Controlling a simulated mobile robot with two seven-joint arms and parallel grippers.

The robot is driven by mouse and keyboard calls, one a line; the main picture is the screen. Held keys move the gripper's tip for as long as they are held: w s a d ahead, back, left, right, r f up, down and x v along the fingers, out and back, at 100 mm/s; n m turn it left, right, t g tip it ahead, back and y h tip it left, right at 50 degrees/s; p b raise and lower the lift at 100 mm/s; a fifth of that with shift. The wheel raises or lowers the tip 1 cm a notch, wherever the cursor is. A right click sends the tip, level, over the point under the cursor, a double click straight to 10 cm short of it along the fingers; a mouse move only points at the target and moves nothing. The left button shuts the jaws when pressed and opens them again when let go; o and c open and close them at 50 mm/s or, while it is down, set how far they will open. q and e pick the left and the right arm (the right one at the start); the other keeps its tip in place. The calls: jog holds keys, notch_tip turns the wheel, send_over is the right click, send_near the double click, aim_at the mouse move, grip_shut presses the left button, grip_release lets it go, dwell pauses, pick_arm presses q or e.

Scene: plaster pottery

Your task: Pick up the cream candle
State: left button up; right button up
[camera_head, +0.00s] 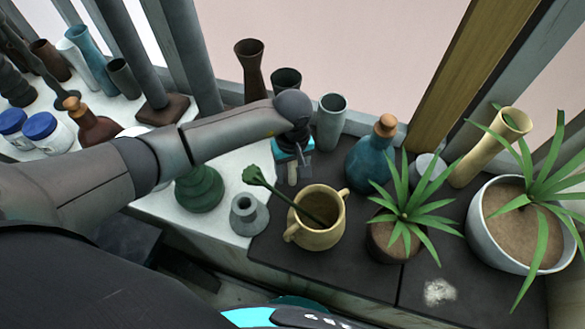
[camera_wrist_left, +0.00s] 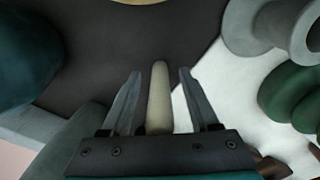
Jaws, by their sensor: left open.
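The cream candle (camera_wrist_left: 158,98) is a slim, pale stick with a rounded end. In the left wrist view it stands between the two fingers of my left gripper (camera_wrist_left: 160,80), with a gap on each side. In the head view my left gripper (camera_head: 293,161) points down behind the yellow two-handled pot, and a small pale part of the candle (camera_head: 292,175) shows beneath it. The gripper is open, and its fingers straddle the candle without visibly touching it. The candle's lower end is hidden behind the gripper body in the wrist view. My right gripper is not in view.
The yellow pot (camera_head: 318,238), grey vase (camera_head: 249,215), green vase (camera_head: 200,190), blue corked bottle (camera_head: 371,158) and grey-green cylinder (camera_head: 331,122) crowd around the gripper. A potted plant (camera_head: 395,235) stands to the right. The dark surface (camera_head: 330,275) in front of the pot is clear.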

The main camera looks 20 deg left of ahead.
pick_arm(q)
grip_shut()
dwell(0.4)
jog(key=shift+r, duration=0.15)
